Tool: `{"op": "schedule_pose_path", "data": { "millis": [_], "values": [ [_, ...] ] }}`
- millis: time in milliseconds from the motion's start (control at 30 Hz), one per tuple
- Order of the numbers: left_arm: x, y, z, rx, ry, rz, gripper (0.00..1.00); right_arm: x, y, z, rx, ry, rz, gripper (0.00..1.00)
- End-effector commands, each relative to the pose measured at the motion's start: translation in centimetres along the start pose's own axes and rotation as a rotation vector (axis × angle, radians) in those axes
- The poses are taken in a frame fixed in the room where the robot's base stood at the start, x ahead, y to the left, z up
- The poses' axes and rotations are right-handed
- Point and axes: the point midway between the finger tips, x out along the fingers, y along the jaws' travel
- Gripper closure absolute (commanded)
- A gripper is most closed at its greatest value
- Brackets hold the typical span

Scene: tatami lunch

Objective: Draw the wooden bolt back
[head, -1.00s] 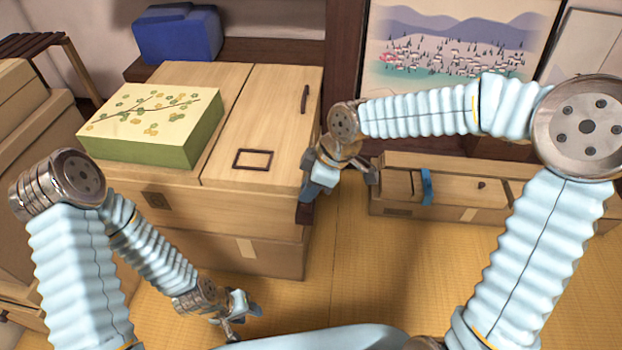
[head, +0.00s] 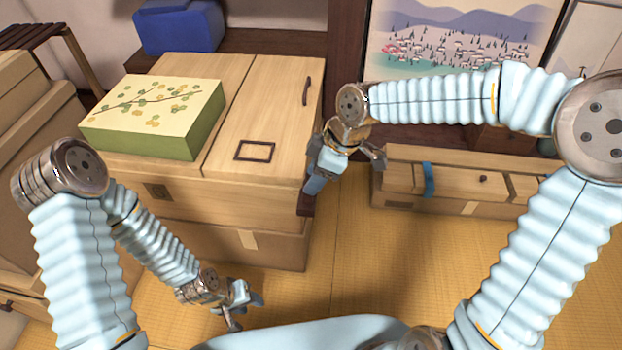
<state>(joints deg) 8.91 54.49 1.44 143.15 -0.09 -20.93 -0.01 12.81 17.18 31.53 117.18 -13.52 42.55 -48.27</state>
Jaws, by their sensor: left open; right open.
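A large light-wood chest (head: 215,210) stands left of centre. A short dark reddish-brown wooden piece (head: 305,203) shows at its right front edge, partly hidden by my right gripper; I cannot tell for certain that it is the bolt. A slim dark bar (head: 306,91) lies on the lid at the back right. My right gripper (head: 346,172) is open beside the chest's right front corner, one finger close to the reddish-brown piece; I cannot tell whether they touch. My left gripper (head: 249,313) is open and empty, low in front of the chest.
A green box with a floral top (head: 150,115) sits on the chest's left part. A dark rectangular frame (head: 254,151) lies on the lid. A low wooden cabinet with a blue band (head: 428,180) stands at the right. Tatami floor (head: 390,265) is clear between them.

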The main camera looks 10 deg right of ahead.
Motion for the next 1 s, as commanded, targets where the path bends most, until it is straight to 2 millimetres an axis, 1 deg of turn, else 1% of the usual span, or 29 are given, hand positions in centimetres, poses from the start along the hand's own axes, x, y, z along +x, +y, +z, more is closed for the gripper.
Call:
{"op": "schedule_pose_path", "data": {
  "millis": [33,200,300,400,500,600,1000],
  "values": [
    [-0.3,0.2,0.0,0.001,-0.001,0.001,0.57,-1.5,0.1,-0.1,0.001,0.001,0.006,0.55],
    [-0.6,0.5,0.1,0.003,-0.003,0.003,0.57,-5.8,0.1,-0.1,0.0,0.001,0.006,0.55],
    [-0.8,0.5,0.1,0.003,-0.003,0.003,0.57,-7.9,0.0,-0.1,0.0,0.001,0.004,0.55],
    [-0.9,0.6,0.1,0.003,-0.003,0.003,0.57,-9.6,0.0,-0.1,-0.002,0.001,0.003,0.55],
    [-0.9,0.6,0.1,0.003,-0.004,0.003,0.57,-10.7,0.0,-0.1,-0.001,0.001,0.001,0.55],
    [-0.9,0.6,0.1,0.003,-0.004,0.003,0.57,-11.2,-0.1,0.0,-0.001,0.0,0.0,0.55],
    [-0.9,0.6,0.1,0.003,-0.004,0.003,0.57,-11.2,-0.1,0.0,-0.002,0.0,-0.001,0.55]
  ]
}}
